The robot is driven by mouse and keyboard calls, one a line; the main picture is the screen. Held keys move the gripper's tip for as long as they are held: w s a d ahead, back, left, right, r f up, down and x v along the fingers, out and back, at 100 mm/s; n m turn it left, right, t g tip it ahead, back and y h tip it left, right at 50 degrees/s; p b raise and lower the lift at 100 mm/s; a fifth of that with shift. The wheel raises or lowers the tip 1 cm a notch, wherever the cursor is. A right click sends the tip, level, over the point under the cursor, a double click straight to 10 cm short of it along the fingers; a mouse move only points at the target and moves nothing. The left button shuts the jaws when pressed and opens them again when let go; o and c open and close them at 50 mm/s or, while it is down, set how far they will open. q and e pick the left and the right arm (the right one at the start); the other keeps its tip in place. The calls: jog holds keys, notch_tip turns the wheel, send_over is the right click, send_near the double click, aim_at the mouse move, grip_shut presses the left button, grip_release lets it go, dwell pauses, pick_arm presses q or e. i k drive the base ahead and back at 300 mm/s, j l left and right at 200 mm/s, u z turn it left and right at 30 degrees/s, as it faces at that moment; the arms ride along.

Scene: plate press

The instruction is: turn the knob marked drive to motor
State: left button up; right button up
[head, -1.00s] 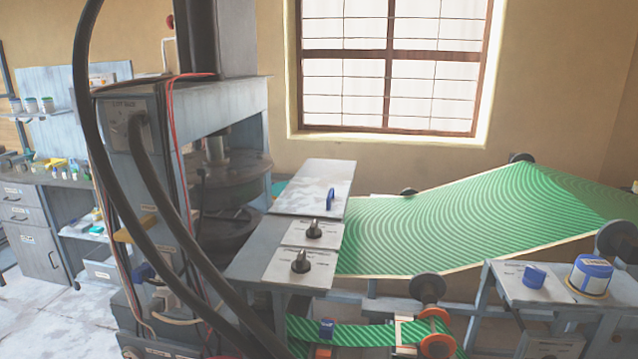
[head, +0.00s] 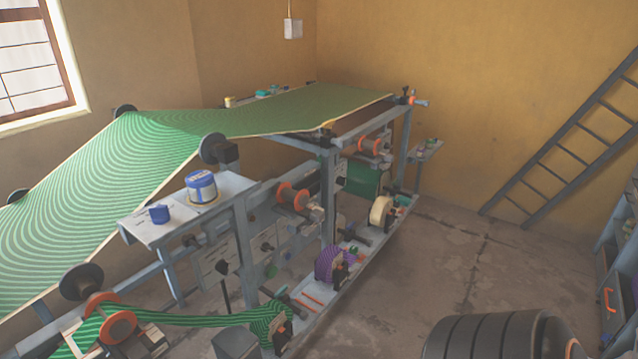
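No knob with a readable drive or motor marking shows in the head view. Pale panels (head: 216,264) are set in the side of the frame below the small grey shelf. Small dark knob-like parts (head: 222,267) show near them, too small to read or tell how they are turned. Neither of my grippers is in view.
A green patterned sheet (head: 150,150) runs over rollers along a blue-grey frame. A blue-and-white tin (head: 201,187) and a blue block (head: 159,214) stand on the small shelf (head: 135,231). A dark ribbed round body (head: 490,338) is at the bottom right. The floor (head: 440,250) right of the frame is clear.

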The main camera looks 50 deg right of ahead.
aim_at(265, 247)
jog(key=z, duration=1.4)
jog(key=i+z, duration=0.1)
jog(key=i, duration=0.2)
